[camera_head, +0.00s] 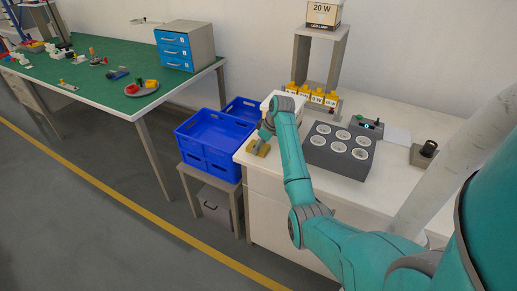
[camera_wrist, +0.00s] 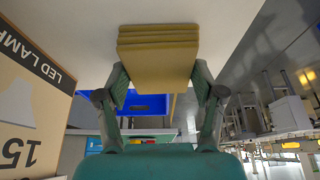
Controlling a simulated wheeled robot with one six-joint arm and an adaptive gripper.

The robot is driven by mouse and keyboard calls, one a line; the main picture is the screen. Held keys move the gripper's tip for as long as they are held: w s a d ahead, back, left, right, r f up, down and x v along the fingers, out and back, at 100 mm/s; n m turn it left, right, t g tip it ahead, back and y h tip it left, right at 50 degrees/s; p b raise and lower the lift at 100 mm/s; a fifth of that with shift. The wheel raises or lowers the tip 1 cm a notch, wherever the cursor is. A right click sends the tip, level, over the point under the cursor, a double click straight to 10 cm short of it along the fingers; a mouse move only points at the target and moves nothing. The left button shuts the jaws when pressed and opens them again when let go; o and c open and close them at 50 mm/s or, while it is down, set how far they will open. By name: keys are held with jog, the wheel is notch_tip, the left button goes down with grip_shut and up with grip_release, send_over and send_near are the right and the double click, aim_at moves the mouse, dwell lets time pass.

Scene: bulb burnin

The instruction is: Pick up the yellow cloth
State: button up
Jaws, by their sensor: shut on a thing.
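The yellow cloth (camera_head: 257,148) is a folded, layered pad at the left front corner of the white bench (camera_head: 250,165). In the wrist view the cloth (camera_wrist: 158,52) sits between the two fingers, its folded edge towards the top of the picture. My gripper (camera_head: 262,139) is at the cloth from above, and my own arm partly hides it. In the wrist view my gripper (camera_wrist: 160,82) has a finger against each side of the cloth and is shut on it. I cannot tell whether the cloth touches the bench top.
An LED lamp box (camera_wrist: 28,115) stands close beside the gripper. A grey block with round sockets (camera_head: 338,152) is to the right, with yellow holders (camera_head: 312,98) behind. Blue crates (camera_head: 212,135) stand just left of the bench. The bench front is mostly clear.

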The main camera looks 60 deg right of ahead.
notch_tip(320, 180, up, 10)
dwell(0.6)
